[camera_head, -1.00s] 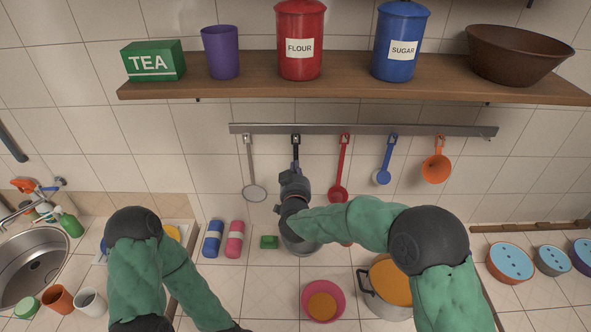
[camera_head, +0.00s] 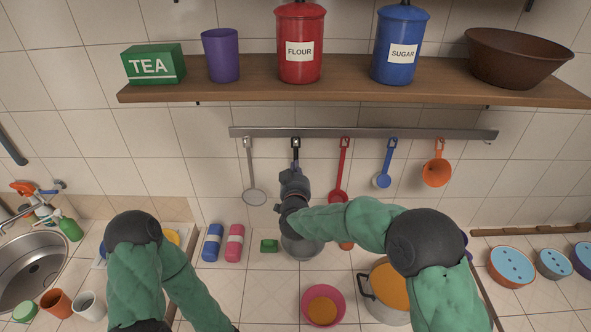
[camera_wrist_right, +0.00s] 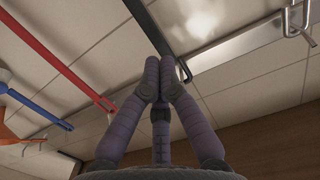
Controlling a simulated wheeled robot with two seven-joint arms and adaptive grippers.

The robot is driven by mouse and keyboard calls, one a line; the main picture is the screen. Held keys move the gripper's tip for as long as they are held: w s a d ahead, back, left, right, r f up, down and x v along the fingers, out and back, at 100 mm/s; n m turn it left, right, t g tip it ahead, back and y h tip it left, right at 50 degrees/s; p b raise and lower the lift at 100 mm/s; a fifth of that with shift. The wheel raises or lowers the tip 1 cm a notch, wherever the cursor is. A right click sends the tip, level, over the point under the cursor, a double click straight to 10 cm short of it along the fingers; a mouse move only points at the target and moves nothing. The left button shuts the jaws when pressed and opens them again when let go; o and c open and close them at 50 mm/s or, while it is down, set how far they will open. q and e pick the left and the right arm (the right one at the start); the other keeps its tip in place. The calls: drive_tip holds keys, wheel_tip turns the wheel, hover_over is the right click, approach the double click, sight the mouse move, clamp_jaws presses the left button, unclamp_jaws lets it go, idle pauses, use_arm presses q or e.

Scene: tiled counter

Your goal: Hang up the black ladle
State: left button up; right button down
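The black ladle (camera_head: 295,144) shows as a dark handle top at the wall rail (camera_head: 365,132). Its lower part is hidden behind my right gripper and arm. My right gripper (camera_head: 294,176) is at the handle, just below the rail. In the right wrist view, the fingertips (camera_wrist_right: 157,78) are closed together on the black handle (camera_wrist_right: 148,25), close to its looped end (camera_wrist_right: 184,71) by the rail. I cannot tell whether the loop sits on a hook. My left arm comes in at the lower left, and its gripper is out of frame.
A grey skimmer (camera_head: 255,196) hangs left of the ladle; a red ladle (camera_head: 343,170), blue ladle (camera_head: 382,180) and orange funnel (camera_head: 436,173) hang right. The shelf (camera_head: 355,85) is above. A pink bowl (camera_head: 336,290) and a pot (camera_head: 377,305) stand on the counter below.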

sight(296, 155)
drive_tip(key=shift+w+d, duration=0.1)
drive_tip(key=shift+w, duration=2.85)
idle(0.5)
drive_tip(key=shift+s+b, duration=0.5)
drive_tip(key=shift+s, duration=1.05)
idle(3.0)
